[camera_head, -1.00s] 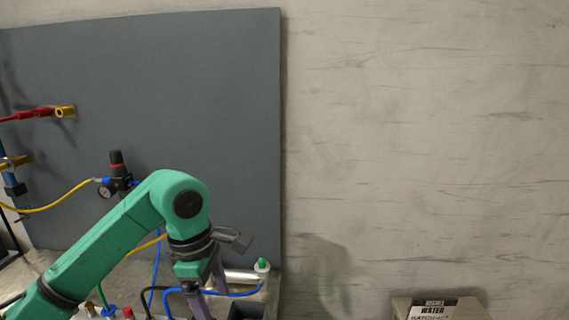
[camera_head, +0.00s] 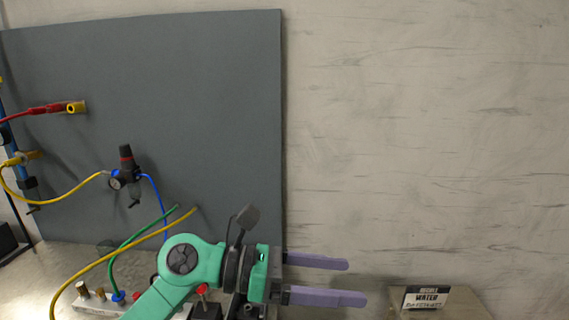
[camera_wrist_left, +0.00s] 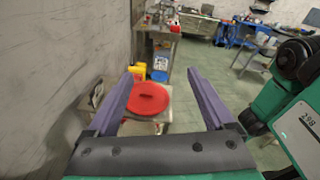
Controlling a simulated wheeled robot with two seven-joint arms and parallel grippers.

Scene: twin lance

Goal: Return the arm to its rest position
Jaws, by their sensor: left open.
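My left gripper (camera_head: 352,283) shows at the bottom centre of the head view. Its two purple fingers point right and are apart, with nothing between them. In the left wrist view the open fingers (camera_wrist_left: 165,95) reach forward over empty space, with a round red lid (camera_wrist_left: 150,98) on a small table beyond them. My green left arm (camera_head: 185,262) comes in from the lower left, in front of the bench. My right gripper is not seen in the head view; a green arm link stands at the right of the wrist view.
A grey panel (camera_head: 190,100) stands behind, with a pressure regulator (camera_head: 126,172), blue tube and yellow hose (camera_head: 70,200). A valve block (camera_head: 90,304) sits on the bench. A box labelled "WATER" (camera_head: 437,300) is at lower right. The wall side above it is clear.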

